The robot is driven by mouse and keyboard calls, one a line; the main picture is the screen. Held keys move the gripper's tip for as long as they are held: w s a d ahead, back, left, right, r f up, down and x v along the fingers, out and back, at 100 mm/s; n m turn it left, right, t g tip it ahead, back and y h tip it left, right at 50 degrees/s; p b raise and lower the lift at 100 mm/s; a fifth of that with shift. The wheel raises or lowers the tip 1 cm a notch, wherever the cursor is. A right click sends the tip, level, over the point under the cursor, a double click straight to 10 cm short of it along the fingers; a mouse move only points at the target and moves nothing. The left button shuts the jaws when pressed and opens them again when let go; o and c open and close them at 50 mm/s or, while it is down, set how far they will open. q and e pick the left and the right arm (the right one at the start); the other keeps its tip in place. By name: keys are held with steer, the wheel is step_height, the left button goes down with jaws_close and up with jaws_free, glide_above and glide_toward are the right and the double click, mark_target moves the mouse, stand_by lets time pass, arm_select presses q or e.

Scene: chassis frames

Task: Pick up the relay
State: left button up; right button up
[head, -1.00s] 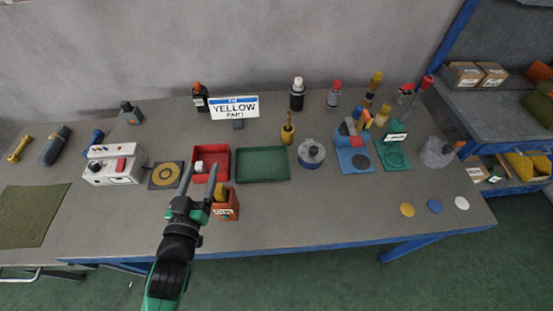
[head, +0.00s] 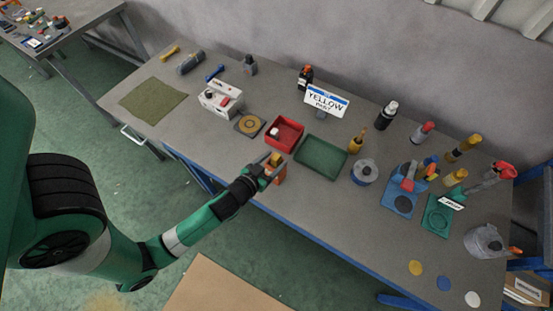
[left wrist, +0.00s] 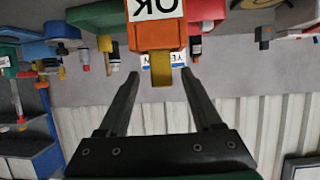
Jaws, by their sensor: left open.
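No part is labelled as a relay. An orange block (head: 280,176) with a yellow top piece (head: 275,159) stands at the table's front edge, by the red tray. In the left wrist view, which is upside down, the orange block (left wrist: 157,35) has a white OK label and the yellow piece (left wrist: 161,68) sticks out of it. My left gripper (head: 269,165) is open and empty. In the wrist view its fingertips (left wrist: 160,76) lie on either side of the yellow piece, with gaps. I cannot tell the depth exactly. My right gripper is not in view.
The red tray (head: 271,141) with a small white part and the green tray (head: 305,154) lie just behind. A white box with a red button (head: 220,98) stands left. A YELLOW PART sign (head: 326,100) and several bottles stand behind.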

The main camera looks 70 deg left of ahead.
arm_select(q)
steer(key=x, duration=0.5)
steer(key=shift+a+f, duration=0.15)
steer(key=shift+f, duration=0.05)
jaws_close()
